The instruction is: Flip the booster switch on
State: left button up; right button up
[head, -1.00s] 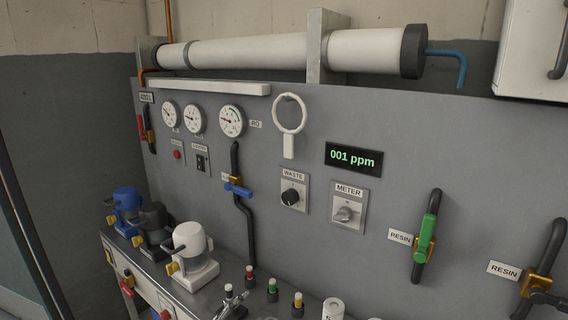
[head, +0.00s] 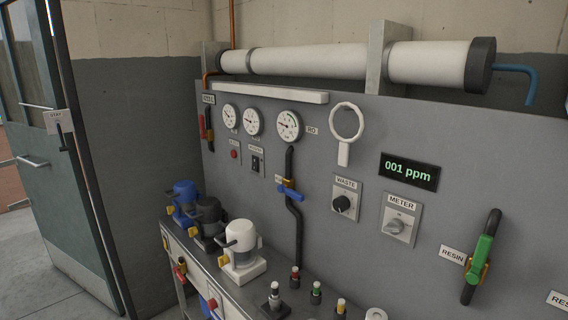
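A small black switch on a grey plate (head: 256,162) sits on the grey panel below the gauges; its label is too small to read for sure, so I cannot tell that it is the booster switch or which way it is set. A red round button (head: 234,155) on a similar plate is just left of it. The WASTE knob (head: 342,203) is black and the METER knob (head: 397,226) is silver, both on labelled plates. Neither of my grippers shows in the head view.
Blue, black and white pumps (head: 243,250) stand on the bench at the panel's foot. Valves with blue (head: 290,192) and green (head: 483,248) handles stick out from the panel. A door (head: 50,150) stands at the left, with bare floor (head: 45,285) beside it.

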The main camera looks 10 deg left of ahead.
aim_at(254, 160)
jog(key=i+j+z, duration=0.2)
jog(key=j+z, duration=0.15)
jog(key=j, duration=0.4)
jog(key=i+j+z, duration=0.1)
jog(key=j+z, duration=0.2)
jog(key=j, duration=0.45)
jog(key=j+z, duration=0.35)
jog(key=j, duration=0.4)
